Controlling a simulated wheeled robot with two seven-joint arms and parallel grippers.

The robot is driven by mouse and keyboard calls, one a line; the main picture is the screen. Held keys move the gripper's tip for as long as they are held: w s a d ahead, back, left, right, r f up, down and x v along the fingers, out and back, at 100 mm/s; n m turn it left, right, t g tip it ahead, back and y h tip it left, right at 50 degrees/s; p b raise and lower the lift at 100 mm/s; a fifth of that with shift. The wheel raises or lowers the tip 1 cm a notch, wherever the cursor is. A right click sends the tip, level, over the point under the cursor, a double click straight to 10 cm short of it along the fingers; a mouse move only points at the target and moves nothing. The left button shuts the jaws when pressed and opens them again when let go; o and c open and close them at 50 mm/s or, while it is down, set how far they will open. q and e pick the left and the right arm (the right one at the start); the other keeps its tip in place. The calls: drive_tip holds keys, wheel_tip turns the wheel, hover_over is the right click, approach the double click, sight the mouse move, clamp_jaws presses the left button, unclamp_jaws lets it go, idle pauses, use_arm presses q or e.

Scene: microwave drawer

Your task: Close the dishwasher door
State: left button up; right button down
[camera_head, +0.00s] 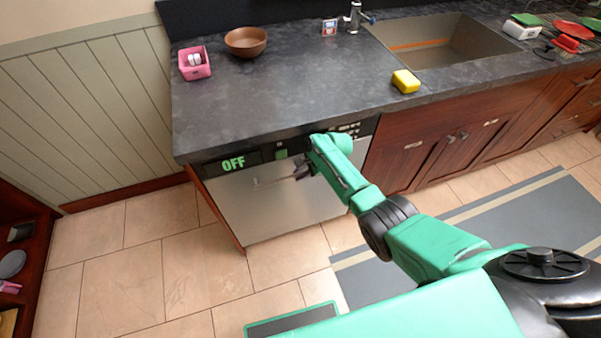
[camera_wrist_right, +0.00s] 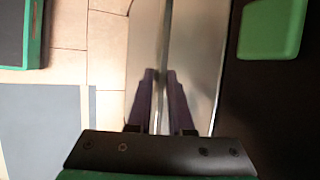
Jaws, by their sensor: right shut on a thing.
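The silver dishwasher door (camera_head: 285,211) stands upright, or nearly so, under the counter, below a black control panel (camera_head: 232,162) reading OFF in green. I cannot tell whether it is fully flush. My right gripper (camera_head: 302,172) is at the upper part of the door, at its bar handle (camera_head: 268,181). In the right wrist view, the two dark fingers (camera_wrist_right: 160,88) lie on either side of the handle bar (camera_wrist_right: 163,50) and are shut on it. The door surface (camera_wrist_right: 193,60) shows behind them. My left gripper is not in view.
The dark countertop (camera_head: 290,95) holds a pink box (camera_head: 194,64), a brown bowl (camera_head: 245,42) and a yellow sponge (camera_head: 406,81). A sink (camera_head: 440,45) and red-brown cabinets (camera_head: 440,150) are to the right. The tiled floor (camera_head: 190,270) before the door is clear; a grey mat (camera_head: 500,230) lies right.

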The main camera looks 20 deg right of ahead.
drive_tip(key=c, duration=0.9)
unclamp_jaws()
drive_tip(key=shift+w+a+r, duration=0.15)
drive_tip(key=shift+w+r, duration=0.6)
drive_tip(key=shift+w, duration=0.05)
drive_tip(key=p+v, duration=0.1)
drive_tip(key=v, duration=0.3)
drive_tip(key=p+v, duration=0.2)
drive_tip(key=v, duration=0.3)
drive_tip(key=s+p+v, duration=0.1)
drive_tip(key=v, duration=0.4)
drive_tip(key=shift+s+d+f+p, duration=0.15)
drive_tip(key=shift+d+f+p, duration=0.1)
drive_tip(key=shift+p, duration=0.15)
